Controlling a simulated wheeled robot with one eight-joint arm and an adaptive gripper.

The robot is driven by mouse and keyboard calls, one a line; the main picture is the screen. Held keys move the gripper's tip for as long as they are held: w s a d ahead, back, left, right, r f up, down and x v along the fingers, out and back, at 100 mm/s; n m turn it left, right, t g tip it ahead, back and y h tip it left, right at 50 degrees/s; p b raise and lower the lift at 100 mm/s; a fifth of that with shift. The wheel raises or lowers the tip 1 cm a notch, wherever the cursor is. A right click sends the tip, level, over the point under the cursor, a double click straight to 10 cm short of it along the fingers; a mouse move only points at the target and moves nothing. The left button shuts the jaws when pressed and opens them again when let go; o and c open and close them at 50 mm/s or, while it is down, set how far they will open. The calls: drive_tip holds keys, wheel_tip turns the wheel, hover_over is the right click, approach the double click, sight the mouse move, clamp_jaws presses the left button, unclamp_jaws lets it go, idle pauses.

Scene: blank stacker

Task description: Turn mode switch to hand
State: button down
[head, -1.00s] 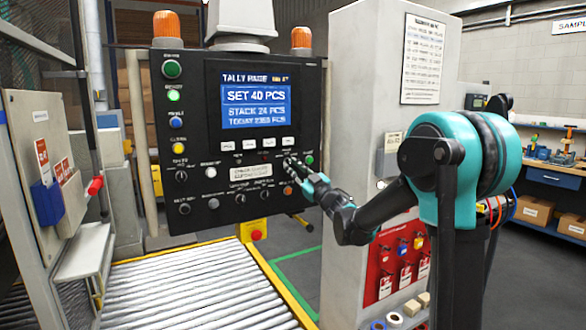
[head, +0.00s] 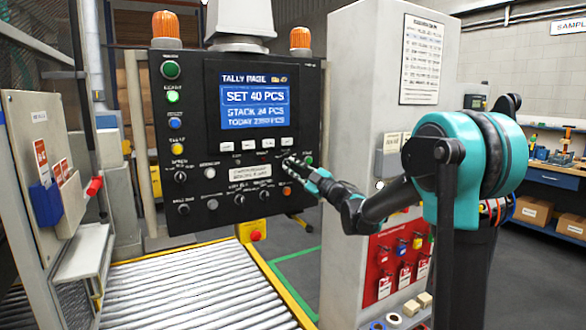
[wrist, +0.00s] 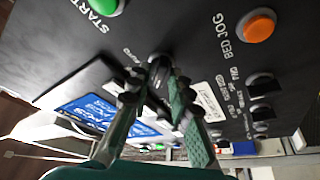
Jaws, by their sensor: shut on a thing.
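The mode switch (wrist: 160,64) is a small dark knob on the sloping black control panel (head: 225,221). In the wrist view, lettering that seems to read AUTO is beside it. My gripper (head: 289,163) is at the right part of the panel, below the row of white buttons. In the wrist view my gripper (wrist: 157,84) has its two fingers on either side of the knob, shut on it. In the head view the gripper hides the knob.
Other dark knobs (wrist: 263,86) are nearby. The screen (head: 254,97) is above. A roller conveyor (head: 200,285) runs below, and a grey cabinet (head: 362,75) stands to the right.

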drive_tip(key=c, duration=1.6)
unclamp_jaws()
drive_tip(key=v, duration=1.2)
